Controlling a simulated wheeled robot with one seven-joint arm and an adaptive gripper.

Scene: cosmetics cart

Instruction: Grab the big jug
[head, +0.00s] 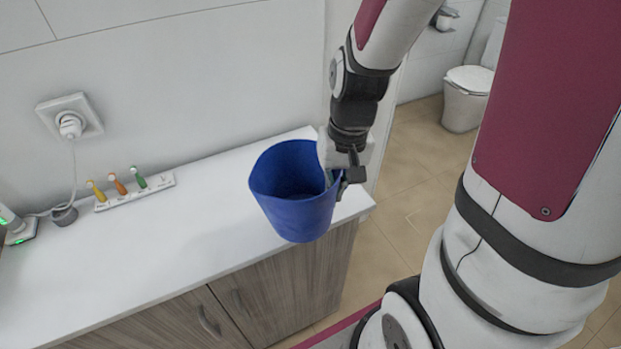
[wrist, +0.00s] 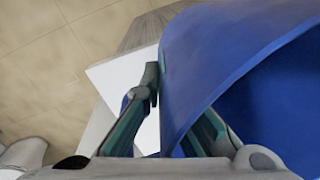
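The big jug (head: 292,205) is a blue, open-topped vessel at the right end of the white counter in the head view. Its blue wall and rim fill the right of the wrist view (wrist: 220,50). My gripper (head: 350,178) is at the jug's right rim. In the wrist view, one finger lies outside the wall and the other is on the rim's inner side, with its tip hidden by the wall. The fingers (wrist: 158,82) close together on the wall. The jug's lower edge overlaps the counter's front edge; I cannot tell whether its base touches the counter.
The white counter (head: 165,230) is largely clear left of the jug. A holder with coloured toothbrush heads (head: 135,192) stands by the wall, near a plugged-in cable (head: 70,125) and a small grey base (head: 64,216). A toilet (head: 468,95) stands beyond at right.

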